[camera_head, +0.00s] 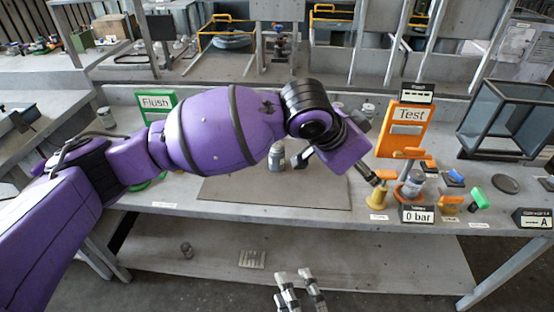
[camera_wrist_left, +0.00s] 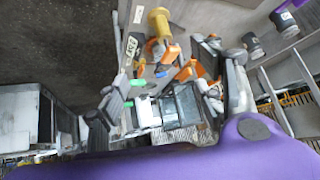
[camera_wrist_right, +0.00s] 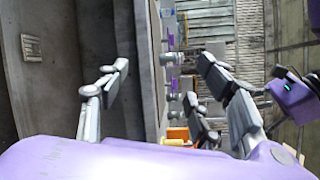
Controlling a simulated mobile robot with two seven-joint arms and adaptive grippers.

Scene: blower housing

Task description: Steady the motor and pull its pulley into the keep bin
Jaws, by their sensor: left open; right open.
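A small grey cylindrical part (camera_head: 277,157) stands upright on the dark mat at the middle of the bench, partly behind my left arm; I cannot tell if it is the motor. No pulley or keep bin can be made out for certain. My left gripper (camera_head: 374,178) is at the Test stand, right of the mat, mostly hidden by its own wrist. In the left wrist view its fingers (camera_wrist_left: 168,88) are spread, with orange and yellow fixture parts beyond them. My right gripper (camera_head: 300,275) is open and empty, low in front of the bench edge; its spread fingers show in the right wrist view (camera_wrist_right: 158,85).
A clear-walled box (camera_head: 510,112) stands at the right. A green Flush sign (camera_head: 157,103) is behind my left arm. The mat's front (camera_head: 300,195) is clear.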

